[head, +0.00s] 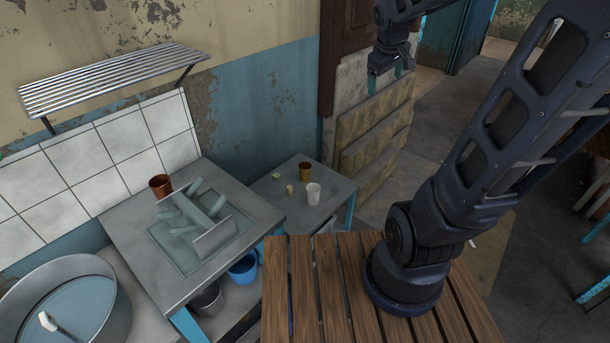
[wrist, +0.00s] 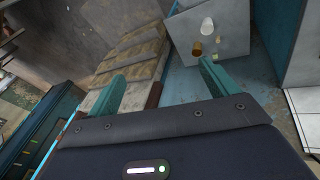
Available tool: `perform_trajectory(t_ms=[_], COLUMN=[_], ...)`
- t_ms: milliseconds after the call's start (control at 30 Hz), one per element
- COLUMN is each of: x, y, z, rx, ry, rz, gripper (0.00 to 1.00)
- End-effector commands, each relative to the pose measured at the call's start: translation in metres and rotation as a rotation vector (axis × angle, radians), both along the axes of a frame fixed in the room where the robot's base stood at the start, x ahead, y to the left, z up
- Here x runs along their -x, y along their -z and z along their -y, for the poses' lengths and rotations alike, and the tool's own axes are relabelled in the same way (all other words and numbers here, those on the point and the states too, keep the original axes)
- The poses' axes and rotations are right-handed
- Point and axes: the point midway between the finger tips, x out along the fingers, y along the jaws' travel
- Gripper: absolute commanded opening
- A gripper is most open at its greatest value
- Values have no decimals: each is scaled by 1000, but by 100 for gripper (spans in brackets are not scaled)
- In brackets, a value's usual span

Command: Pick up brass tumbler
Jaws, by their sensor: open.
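The brass tumbler (head: 305,172) stands upright on a small grey side table (head: 264,192) near the wall, behind a white cup (head: 313,193). In the wrist view the tumbler (wrist: 196,48) shows past the tip of the right finger, with the white cup (wrist: 207,25) just above it in the picture. My gripper (head: 385,79) is raised in the air, above and to the right of the side table, well apart from the tumbler. In the wrist view its two teal fingers (wrist: 161,76) are spread wide with nothing between them.
Small pale items (head: 290,189) lie on the side table beside the tumbler. A reddish-brown cup (head: 160,186) stands on the larger metal counter (head: 135,235) with a sink. A wire shelf (head: 115,78) juts from the wall. Slatted boards (head: 375,130) lean right of the side table.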

Motion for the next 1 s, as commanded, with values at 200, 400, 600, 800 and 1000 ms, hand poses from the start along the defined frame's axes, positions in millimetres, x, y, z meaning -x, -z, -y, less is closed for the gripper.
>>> perform_trajectory(t_ms=[200, 400, 600, 800, 1000], x=[-60, -113, -164, -211, -254], y=[21, 46, 78, 118, 165], z=[-8, -18, -32, -50, -71], rx=[107, 201, 290, 375, 455], ry=[-172, -336, -506, -683, -866], rz=[-37, -70, -103, -138, -174], gripper=[86, 86, 86, 86, 86])
